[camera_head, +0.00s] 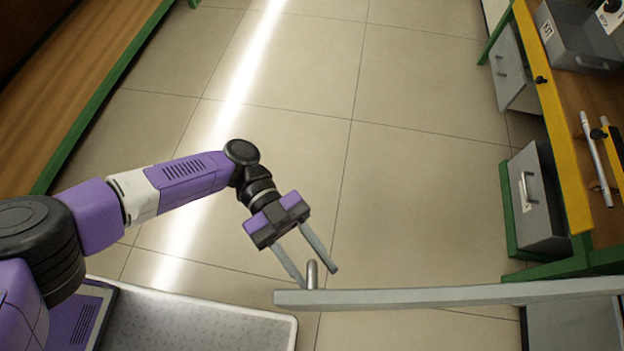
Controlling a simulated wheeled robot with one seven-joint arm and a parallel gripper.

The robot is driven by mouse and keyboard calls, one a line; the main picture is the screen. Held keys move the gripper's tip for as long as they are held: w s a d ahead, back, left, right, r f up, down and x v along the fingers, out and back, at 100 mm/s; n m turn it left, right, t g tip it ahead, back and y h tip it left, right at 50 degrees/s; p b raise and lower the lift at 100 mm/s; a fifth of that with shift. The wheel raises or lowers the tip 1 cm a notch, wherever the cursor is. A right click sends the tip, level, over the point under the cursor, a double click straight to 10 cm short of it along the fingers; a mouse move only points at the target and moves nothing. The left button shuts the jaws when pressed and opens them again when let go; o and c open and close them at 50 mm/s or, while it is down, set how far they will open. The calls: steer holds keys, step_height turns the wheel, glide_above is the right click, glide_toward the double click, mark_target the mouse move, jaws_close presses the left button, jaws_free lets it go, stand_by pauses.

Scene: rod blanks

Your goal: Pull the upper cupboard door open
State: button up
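A long grey panel (450,296), apparently the upper cupboard door seen edge-on from above, runs from the bottom middle to the right edge. A short grey upright handle (312,275) stands at its left end, on the side toward my gripper. My gripper (316,277) has its two fingers spread, one on each side of the handle. The left fingertip is close to the handle and the right one shows a gap. Contact cannot be told from this view. The door's face and the rest of the cupboard are hidden or out of view.
A workbench with a yellow edge (562,130) stands at the right, with grey drawers (538,200) under it and a grey bin (575,45) on top. A wooden bench (75,80) with a green edge is at upper left. The tiled floor between is clear.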

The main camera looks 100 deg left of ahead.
steer(key=b+v, duration=0.1)
steer(key=v, duration=0.6)
steer(key=shift+s+a, duration=0.25)
steer(key=shift+a, duration=0.05)
stand_by(0.4)
